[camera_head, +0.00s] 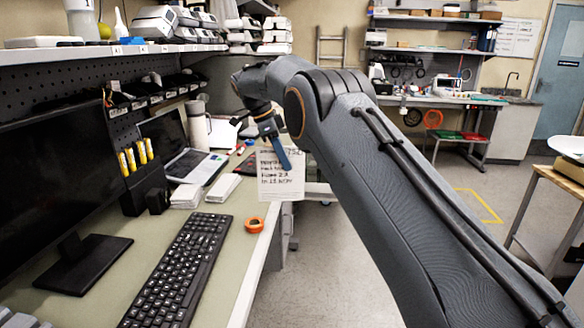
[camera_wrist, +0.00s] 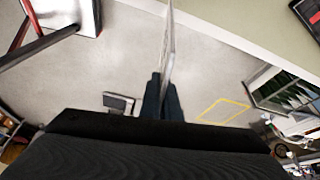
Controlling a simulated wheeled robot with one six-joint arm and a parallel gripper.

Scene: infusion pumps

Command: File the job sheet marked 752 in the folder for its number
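The job sheet (camera_head: 279,185) is a white page with handwriting; its top corner reads 752, partly covered. It hangs upright beside the desk's edge in the head view. My gripper (camera_head: 284,158) is shut on its upper part. In the wrist view my gripper (camera_wrist: 162,92) has its two fingers pressed together around the sheet (camera_wrist: 169,45), which is seen edge-on. No folder with a readable number shows in either view.
The desk (camera_head: 205,235) holds a keyboard (camera_head: 180,270), a monitor (camera_head: 55,170), an orange tape roll (camera_head: 254,224), a laptop (camera_head: 188,162) and white paper stacks (camera_head: 223,187). Open floor (camera_head: 340,260) lies right of the desk.

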